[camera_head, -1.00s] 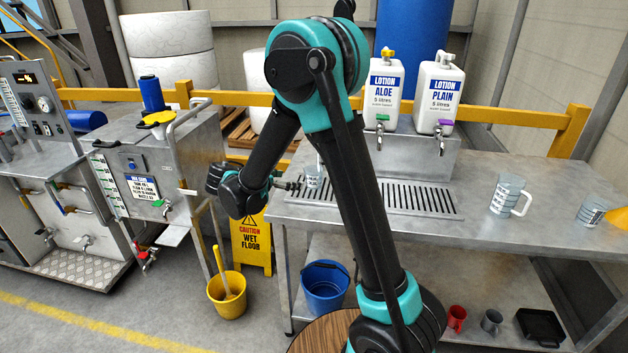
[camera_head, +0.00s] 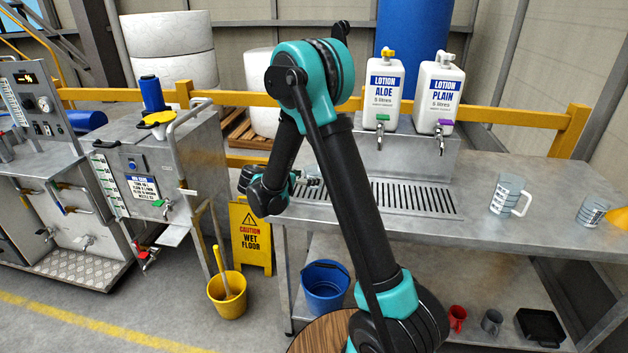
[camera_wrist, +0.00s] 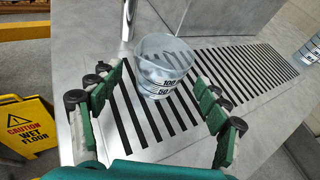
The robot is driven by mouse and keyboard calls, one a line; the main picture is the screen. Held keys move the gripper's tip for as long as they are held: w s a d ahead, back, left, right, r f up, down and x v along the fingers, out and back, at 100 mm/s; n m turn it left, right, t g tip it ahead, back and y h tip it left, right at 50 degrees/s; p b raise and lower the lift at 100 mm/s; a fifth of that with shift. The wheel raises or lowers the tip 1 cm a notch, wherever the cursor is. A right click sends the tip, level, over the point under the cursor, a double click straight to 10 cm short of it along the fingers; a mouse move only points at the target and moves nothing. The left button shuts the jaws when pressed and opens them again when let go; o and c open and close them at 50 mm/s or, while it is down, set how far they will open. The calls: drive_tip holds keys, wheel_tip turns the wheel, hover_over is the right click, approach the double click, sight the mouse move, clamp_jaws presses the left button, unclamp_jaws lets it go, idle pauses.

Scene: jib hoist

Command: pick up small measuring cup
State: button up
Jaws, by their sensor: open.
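The small measuring cup (camera_wrist: 163,72) is clear, with 100 and 50 marks, and stands upright on the slotted drain grate near its left end. In the wrist view it is just ahead of and between the fingertips of my gripper (camera_wrist: 160,84), which is open and empty. In the head view my gripper (camera_head: 308,181) is at the grate's left end, low over the bench, and the cup there is mostly hidden by my gripper and arm.
Lotion jugs, Aloe (camera_head: 383,92) and Plain (camera_head: 438,95), stand behind the grate (camera_head: 425,200), with taps above it. A larger handled jug (camera_head: 509,194) and another cup (camera_head: 591,210) stand at right. A wet-floor sign (camera_head: 250,238) is left of the bench.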

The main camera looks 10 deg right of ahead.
drive_tip(key=x, duration=0.5)
drive_tip(key=shift+d+f, duration=0.1)
drive_tip(key=shift+f, duration=0.1)
drive_tip(key=c, duration=1.4)
drive_tip(key=shift+c, duration=0.2)
drive_tip(key=shift+s+r, duration=0.1)
drive_tip(key=shift+r, duration=0.15)
